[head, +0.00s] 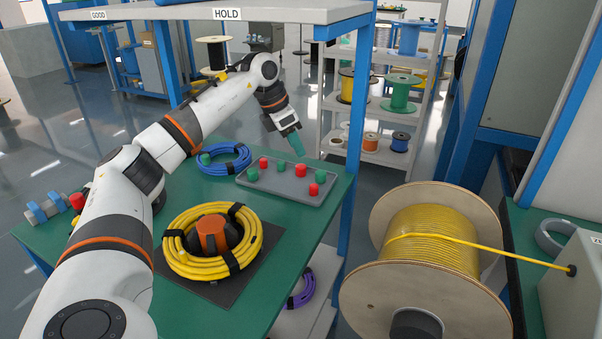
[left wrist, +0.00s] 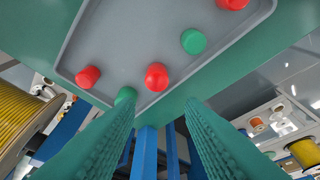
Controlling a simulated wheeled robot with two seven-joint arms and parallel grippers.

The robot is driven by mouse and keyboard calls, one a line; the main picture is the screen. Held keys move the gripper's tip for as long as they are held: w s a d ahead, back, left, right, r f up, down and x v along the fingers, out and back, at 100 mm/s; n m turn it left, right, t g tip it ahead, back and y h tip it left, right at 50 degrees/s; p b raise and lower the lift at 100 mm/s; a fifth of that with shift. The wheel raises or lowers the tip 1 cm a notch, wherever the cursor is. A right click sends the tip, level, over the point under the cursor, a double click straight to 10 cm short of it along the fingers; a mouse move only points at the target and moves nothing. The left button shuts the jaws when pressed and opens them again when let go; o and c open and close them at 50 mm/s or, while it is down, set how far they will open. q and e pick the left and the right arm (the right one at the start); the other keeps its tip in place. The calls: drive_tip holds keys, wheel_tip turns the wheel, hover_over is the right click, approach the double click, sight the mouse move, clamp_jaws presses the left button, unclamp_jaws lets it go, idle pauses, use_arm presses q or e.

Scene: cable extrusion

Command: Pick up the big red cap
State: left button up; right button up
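Several red and green caps sit on a grey tray (head: 277,193). Which red cap is the big one, I cannot tell. My left gripper (head: 297,146) is above the tray's far side, its green fingers (left wrist: 160,108) apart and empty. My right gripper is out of view.
A yellow cable coil (head: 185,259) with an orange-and-black piece inside and a blue coil (head: 222,160) lie on the green table (head: 286,246). A large yellow spool (head: 430,250) stands to the right. A blue post (head: 357,120) rises near the tray.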

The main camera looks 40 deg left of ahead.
use_arm(q)
drive_tip(key=f, duration=0.1)
drive_tip(key=f+b, duration=0.1)
drive_tip(key=f, duration=0.2)
drive_tip(key=shift+d+f+b, duration=0.25)
drive_tip(key=shift+f+b, duration=0.05)
drive_tip(key=shift+b, duration=0.05)
drive_tip(key=shift+w+d+f, duration=0.1)
drive_tip(key=shift+w+f, duration=0.15)
drive_tip(key=shift+f, duration=0.2)
drive_tip(key=shift+w+f, duration=0.1)
drive_tip(key=shift+f, duration=0.05)
drive_tip(key=c, duration=0.7)
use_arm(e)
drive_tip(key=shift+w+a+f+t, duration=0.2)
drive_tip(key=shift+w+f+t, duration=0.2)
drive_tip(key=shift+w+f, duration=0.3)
